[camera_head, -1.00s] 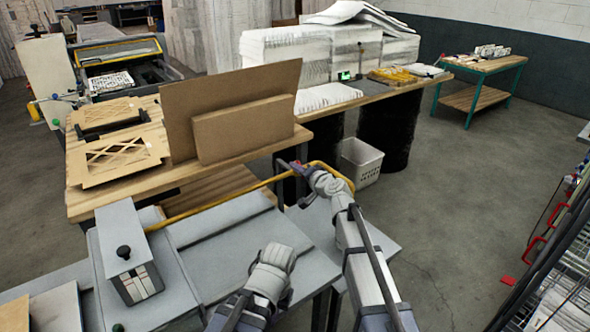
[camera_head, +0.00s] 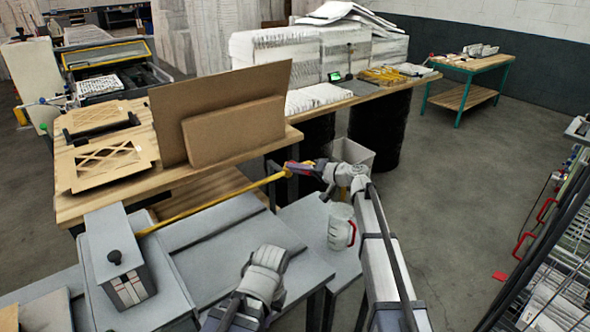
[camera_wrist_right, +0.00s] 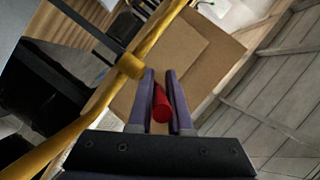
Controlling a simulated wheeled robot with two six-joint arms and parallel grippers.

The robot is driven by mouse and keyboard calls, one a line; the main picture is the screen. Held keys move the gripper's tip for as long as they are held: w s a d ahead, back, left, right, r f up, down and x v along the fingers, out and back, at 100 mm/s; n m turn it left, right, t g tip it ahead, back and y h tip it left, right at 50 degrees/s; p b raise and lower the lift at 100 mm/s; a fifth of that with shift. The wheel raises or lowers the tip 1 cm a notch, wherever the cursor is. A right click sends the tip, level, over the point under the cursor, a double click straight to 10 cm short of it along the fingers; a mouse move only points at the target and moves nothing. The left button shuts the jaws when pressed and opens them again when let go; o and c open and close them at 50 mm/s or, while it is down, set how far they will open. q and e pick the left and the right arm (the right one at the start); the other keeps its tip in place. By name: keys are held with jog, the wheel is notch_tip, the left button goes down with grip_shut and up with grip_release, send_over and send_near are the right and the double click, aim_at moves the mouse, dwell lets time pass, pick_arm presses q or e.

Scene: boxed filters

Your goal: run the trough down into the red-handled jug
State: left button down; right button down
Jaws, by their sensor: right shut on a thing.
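The clear, whitish jug (camera_head: 341,224) with a red handle stands on the low grey surface at the head view's centre, just left of my right arm. My right gripper (camera_head: 297,168) is above and beyond it, at the end of a long yellow bar (camera_head: 215,203). In the wrist view its fingers (camera_wrist_right: 160,103) are shut on a small red cylinder (camera_wrist_right: 161,106), with the yellow bar passing to the left. I cannot clearly make out which part is the trough. My left arm shows at the bottom, but its fingers are hidden.
A grey box with a black knob (camera_head: 118,265) stands at the left on the grey bench (camera_head: 225,265). Behind is a wooden table (camera_head: 75,208) with brown boards (camera_head: 225,130). A white bin (camera_head: 352,152) is behind my right gripper. Open floor lies at the right.

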dwell(0.3)
jog(key=c, duration=0.8)
grip_release()
jog(key=shift+c, duration=0.2)
jog(key=p+v, duration=0.1)
jog(key=v, duration=0.7)
jog(key=shift+p, duration=0.3)
jog(key=shift+a, duration=0.1)
